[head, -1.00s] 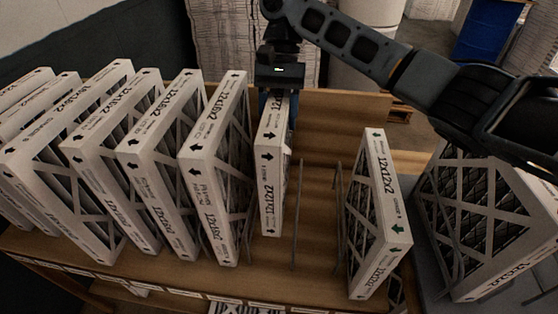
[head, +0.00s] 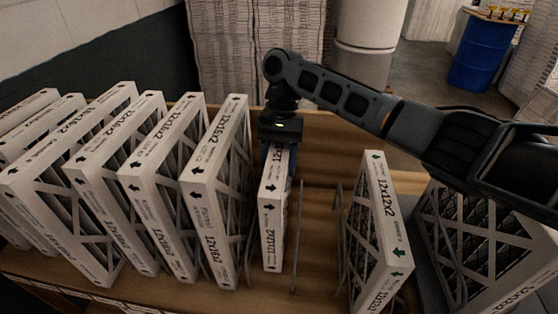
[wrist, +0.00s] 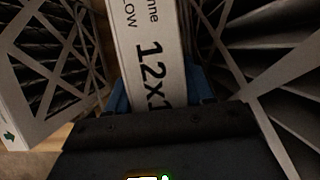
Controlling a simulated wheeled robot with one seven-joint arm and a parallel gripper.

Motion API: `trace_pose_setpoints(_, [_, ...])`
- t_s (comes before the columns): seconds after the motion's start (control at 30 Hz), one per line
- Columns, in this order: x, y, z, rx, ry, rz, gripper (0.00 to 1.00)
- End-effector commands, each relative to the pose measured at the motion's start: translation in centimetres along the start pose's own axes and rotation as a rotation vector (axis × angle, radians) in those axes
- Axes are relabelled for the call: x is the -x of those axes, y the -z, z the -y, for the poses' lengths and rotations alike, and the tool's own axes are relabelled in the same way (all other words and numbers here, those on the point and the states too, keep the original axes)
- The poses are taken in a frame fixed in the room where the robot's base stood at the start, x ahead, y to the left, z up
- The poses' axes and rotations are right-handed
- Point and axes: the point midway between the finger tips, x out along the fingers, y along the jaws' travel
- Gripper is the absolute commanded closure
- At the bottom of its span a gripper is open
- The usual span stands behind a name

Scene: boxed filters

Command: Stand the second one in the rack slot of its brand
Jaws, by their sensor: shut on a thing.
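My gripper (head: 281,160) is shut on the top edge of a white boxed filter (head: 273,215) marked 12x12x2. The held filter hangs upright in the rack (head: 317,225), between a row of filters on its left and a thin wire divider (head: 298,240) on its right. I cannot tell whether its lower edge touches the shelf. In the wrist view the held filter (wrist: 150,50) runs up between blue finger pads. Another 12x12x2 filter (head: 381,215) with green arrows stands to the right, beyond an empty gap. The brand print is too small to read clearly.
Several 12x16x2 filters (head: 216,180) stand close on the left. A larger filter (head: 465,245) stands at the far right on a grey surface, below my arm. A blue drum (head: 484,50) and a white cylinder (head: 366,40) are behind the rack.

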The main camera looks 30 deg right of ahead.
Motion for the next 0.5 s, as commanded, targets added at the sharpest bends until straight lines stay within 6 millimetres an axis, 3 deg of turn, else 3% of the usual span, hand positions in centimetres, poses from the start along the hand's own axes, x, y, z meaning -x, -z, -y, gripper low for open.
trace_pose_setpoints(0.37, [-0.74,0.32,-0.02,0.000,-0.001,0.001,0.88])
trace_pose_setpoints(0.4, [-0.76,0.32,-0.03,0.000,-0.001,0.001,0.46])
trace_pose_setpoints(0.5, [-0.75,0.31,-0.02,0.000,-0.001,0.001,0.36])
